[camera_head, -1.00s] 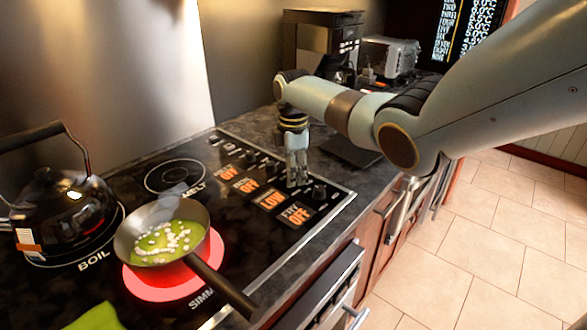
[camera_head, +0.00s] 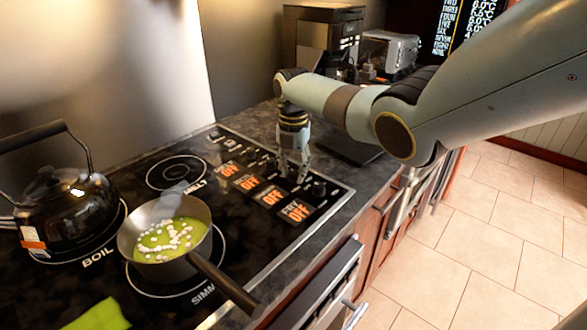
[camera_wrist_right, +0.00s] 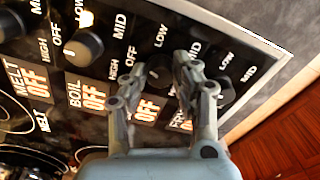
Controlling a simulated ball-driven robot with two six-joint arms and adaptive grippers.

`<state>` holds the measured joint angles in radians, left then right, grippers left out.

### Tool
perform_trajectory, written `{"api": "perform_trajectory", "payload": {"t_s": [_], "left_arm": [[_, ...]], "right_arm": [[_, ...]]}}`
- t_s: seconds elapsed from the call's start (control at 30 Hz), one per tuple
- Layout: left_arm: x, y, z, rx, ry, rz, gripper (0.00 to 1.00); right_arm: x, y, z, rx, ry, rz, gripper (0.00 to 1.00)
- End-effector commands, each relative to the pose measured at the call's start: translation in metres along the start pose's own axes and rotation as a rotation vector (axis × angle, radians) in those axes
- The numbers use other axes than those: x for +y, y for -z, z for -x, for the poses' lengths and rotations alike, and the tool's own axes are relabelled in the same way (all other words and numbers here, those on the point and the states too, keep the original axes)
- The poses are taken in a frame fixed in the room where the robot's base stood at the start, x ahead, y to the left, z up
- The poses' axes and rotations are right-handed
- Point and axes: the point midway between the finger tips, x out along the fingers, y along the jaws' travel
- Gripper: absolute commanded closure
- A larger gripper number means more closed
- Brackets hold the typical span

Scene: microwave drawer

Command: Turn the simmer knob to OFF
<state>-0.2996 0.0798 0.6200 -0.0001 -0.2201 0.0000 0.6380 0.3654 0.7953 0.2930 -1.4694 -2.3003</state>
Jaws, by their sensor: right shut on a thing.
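My right gripper (camera_head: 293,177) reaches down onto the knob row of the stove. Its fingers (camera_wrist_right: 152,85) are shut on the simmer knob (camera_wrist_right: 158,72), a dark round knob with one finger on either side. In the head view that knob is hidden by the fingers. The third display (camera_head: 270,195) reads OFF in orange, as do the other displays. The simmer burner ring (camera_head: 218,255) is dark under the pan. My left gripper is not in view.
The fry knob (camera_head: 319,188) is just right of my fingers, and the boil knob (camera_wrist_right: 85,42) is on the other side. A pan (camera_head: 150,252) of green liquid with white bits sits on the simmer burner. A black kettle (camera_head: 70,215) stands at left.

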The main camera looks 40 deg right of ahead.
Motion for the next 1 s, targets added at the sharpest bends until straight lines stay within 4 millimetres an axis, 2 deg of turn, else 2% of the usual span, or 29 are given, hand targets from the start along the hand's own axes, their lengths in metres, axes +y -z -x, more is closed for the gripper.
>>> {"api": "perform_trajectory", "payload": {"t_s": [0.2,0.5,1.0], "left_arm": [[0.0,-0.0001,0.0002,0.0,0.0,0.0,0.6],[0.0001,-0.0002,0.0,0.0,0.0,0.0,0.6],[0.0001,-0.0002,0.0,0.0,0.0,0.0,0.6]], "right_arm": [[0.0017,-0.0005,0.0016,-0.002,-0.004,0.177,1.0],[0.0015,-0.0005,0.0015,-0.002,-0.004,0.344,1.0],[0.0013,-0.0006,0.0016,-0.002,-0.003,0.413,1.0]]}}
